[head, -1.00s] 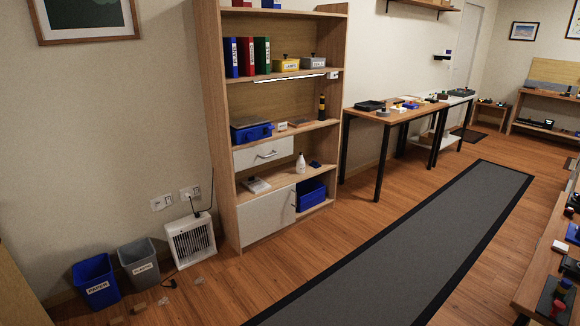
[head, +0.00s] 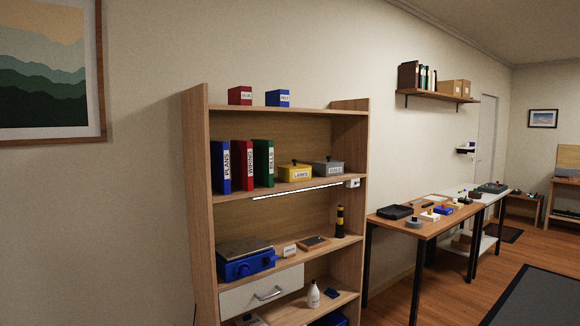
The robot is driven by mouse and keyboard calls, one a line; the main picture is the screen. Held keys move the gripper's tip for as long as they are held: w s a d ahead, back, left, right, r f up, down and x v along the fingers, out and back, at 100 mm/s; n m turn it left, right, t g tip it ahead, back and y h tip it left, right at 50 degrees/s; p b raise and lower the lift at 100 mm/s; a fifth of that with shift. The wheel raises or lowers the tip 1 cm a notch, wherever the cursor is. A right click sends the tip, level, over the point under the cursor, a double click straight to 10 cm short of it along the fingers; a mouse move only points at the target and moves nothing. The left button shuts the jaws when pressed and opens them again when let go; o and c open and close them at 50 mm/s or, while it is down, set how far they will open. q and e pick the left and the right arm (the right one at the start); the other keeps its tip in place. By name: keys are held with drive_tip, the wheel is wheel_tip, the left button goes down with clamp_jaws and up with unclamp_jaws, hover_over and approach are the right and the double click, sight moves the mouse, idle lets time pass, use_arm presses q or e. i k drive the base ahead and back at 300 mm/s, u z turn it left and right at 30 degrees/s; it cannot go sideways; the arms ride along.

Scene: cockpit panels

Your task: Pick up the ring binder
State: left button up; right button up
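Three ring binders stand upright side by side on the upper shelf of the wooden bookcase (head: 194,220). The blue binder (head: 220,166) has a label that seems to read "PLANS". The red binder (head: 242,165) is in the middle, its label hard to read. The green binder (head: 264,163) has a label that seems to read "BILLS". The task does not say which binder. Neither of my grippers shows in the head view.
A yellow box (head: 295,173) and a grey box (head: 328,168) stand right of the binders. A light strip (head: 297,192) runs under that shelf. Small red (head: 240,96) and blue (head: 278,98) boxes are on top. A blue-based device (head: 246,262) sits lower. A table (head: 425,222) stands to the right.

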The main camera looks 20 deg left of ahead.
sight(219, 151)
drive_tip(key=z, duration=0.15)
drive_tip(key=i, duration=0.75)
drive_tip(key=u, duration=1.25)
drive_tip(key=i, duration=1.7)
drive_tip(key=u, duration=0.45)
